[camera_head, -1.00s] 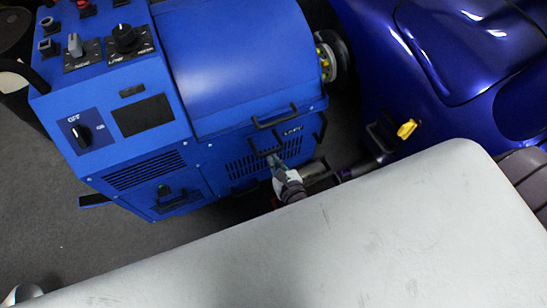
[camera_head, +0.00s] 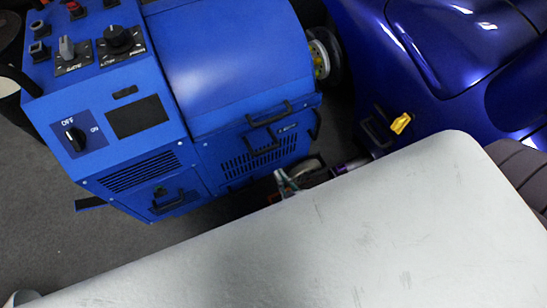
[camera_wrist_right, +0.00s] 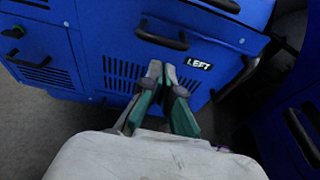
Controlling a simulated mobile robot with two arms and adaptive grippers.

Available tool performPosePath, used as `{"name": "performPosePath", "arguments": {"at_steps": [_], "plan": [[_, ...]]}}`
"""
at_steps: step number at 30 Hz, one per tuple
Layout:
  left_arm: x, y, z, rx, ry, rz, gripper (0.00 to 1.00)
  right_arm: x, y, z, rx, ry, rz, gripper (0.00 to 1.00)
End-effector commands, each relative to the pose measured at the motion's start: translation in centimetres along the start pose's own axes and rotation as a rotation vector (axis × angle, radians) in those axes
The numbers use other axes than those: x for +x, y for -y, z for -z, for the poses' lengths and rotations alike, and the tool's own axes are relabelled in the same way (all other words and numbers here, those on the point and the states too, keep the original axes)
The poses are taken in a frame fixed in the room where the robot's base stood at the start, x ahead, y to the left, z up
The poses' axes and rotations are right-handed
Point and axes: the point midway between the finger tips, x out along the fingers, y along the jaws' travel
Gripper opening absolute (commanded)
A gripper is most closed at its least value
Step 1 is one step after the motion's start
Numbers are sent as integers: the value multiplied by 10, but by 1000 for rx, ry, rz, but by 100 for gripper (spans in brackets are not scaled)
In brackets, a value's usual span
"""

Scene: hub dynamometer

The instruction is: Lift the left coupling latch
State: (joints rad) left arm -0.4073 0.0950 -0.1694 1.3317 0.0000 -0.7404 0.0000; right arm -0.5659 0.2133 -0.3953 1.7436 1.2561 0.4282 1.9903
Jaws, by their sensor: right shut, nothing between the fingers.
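The blue dynamometer unit (camera_head: 230,60) carries black bar handles on its front. One handle (camera_head: 263,145) sits beside a small label that reads LEFT in the right wrist view (camera_wrist_right: 199,64); that handle also shows there (camera_wrist_right: 162,38). I cannot tell for sure which handle is the left coupling latch. My right gripper (camera_head: 280,172) is just below this handle, apart from it, in front of the vent slots. In the right wrist view its green-grey fingers (camera_wrist_right: 162,70) are shut and empty, pointing toward the handle. My left gripper is not in view.
A shiny blue car (camera_head: 430,60) with a yellow piece (camera_head: 400,123) stands at right. A shaft (camera_head: 350,166) lies low between them. My pale arm hides the lower area.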

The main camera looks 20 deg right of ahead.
Motion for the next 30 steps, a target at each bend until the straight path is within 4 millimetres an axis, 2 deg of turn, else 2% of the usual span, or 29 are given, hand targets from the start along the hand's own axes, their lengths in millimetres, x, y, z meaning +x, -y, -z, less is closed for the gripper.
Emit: {"name": "performPosePath", "arguments": {"at_steps": [3,9,26,29,30], "plan": [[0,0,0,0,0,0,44,-20,0,2,-1,-4,-1,0],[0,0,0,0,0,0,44,-34,0,2,0,-4,-1,0],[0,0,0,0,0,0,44,-34,0,2,-3,-5,-3,0],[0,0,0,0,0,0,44,-31,-4,6,-91,-9,-30,0],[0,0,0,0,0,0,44,-28,-8,10,-175,-13,-56,0]]}}
